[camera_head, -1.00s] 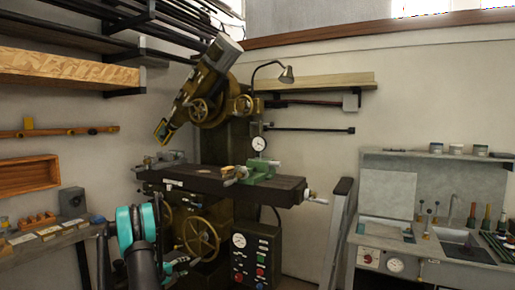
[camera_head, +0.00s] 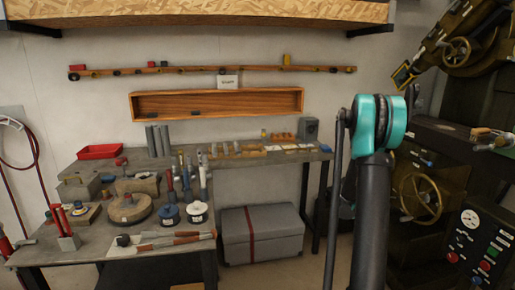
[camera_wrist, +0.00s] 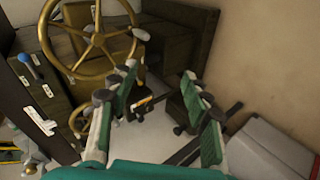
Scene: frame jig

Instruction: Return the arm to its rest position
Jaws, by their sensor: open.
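My gripper (camera_wrist: 160,88) is open, with its two green-padded fingers spread apart and nothing between them in the wrist view. It points past a brass handwheel (camera_wrist: 90,38) on a dark machine towards the floor and wall. In the head view my arm rises at right of centre as a dark link with a teal joint, in front of the milling machine (camera_head: 440,165). The gripper itself cannot be made out in the head view.
A workbench (camera_head: 60,257) with tools and a red tray (camera_head: 100,151) stands at left. A grey chest (camera_head: 262,238) sits on the floor under the rear bench. A wooden wall shelf (camera_head: 215,103) hangs above. The machine's handwheel (camera_head: 420,197) is close to my arm.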

